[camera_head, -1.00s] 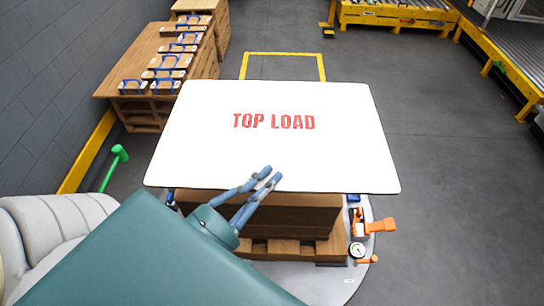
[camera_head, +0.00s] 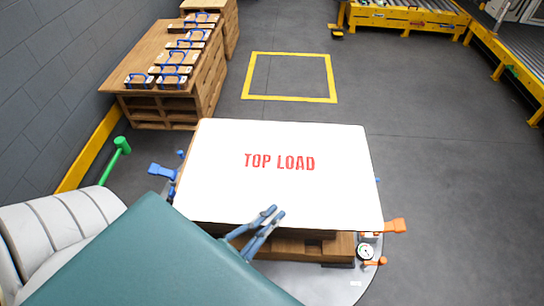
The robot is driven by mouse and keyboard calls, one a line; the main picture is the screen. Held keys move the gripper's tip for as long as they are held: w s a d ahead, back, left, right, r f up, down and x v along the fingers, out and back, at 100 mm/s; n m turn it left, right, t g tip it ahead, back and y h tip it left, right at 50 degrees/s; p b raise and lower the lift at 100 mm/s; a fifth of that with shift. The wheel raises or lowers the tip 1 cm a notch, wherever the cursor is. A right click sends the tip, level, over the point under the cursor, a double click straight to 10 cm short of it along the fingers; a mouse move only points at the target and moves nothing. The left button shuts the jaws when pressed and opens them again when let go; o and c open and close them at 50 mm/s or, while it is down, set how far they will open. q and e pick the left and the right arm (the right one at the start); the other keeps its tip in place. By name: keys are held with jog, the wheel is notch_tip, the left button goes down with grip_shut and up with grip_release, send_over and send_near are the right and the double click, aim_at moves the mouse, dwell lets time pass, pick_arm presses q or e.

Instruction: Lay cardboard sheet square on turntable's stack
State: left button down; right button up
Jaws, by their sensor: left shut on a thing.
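The white cardboard sheet (camera_head: 278,190), printed "TOP LOAD" in red, lies over the brown stack (camera_head: 290,246) on the round grey turntable (camera_head: 340,285). It looks nearly level and covers most of the stack's top. I cannot tell whether it touches the stack. My left gripper (camera_head: 268,216) is shut on the sheet's near edge, near the middle. Blue clamps (camera_head: 163,171) stand out at the stack's left and an orange clamp (camera_head: 396,226) at its right. My right gripper is not in view.
A round gauge (camera_head: 366,252) sits on the turntable at the right. A wooden bench (camera_head: 130,72) with blue-handled blocks stands at the back left. A green-handled lever (camera_head: 121,146) is at the left. Yellow-framed conveyors (camera_head: 405,18) stand at the back right. Floor around the yellow marked square (camera_head: 290,97) is clear.

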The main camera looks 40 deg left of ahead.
pick_arm(q)
jog(key=shift+f, duration=0.5)
jog(key=c, duration=1.8)
grip_release()
jog(key=shift+r, duration=0.2)
jog(key=s+a+p, duration=0.1)
jog(key=s, duration=1.1)
jog(key=shift+a, duration=0.2)
jog(key=shift+f, duration=0.15)
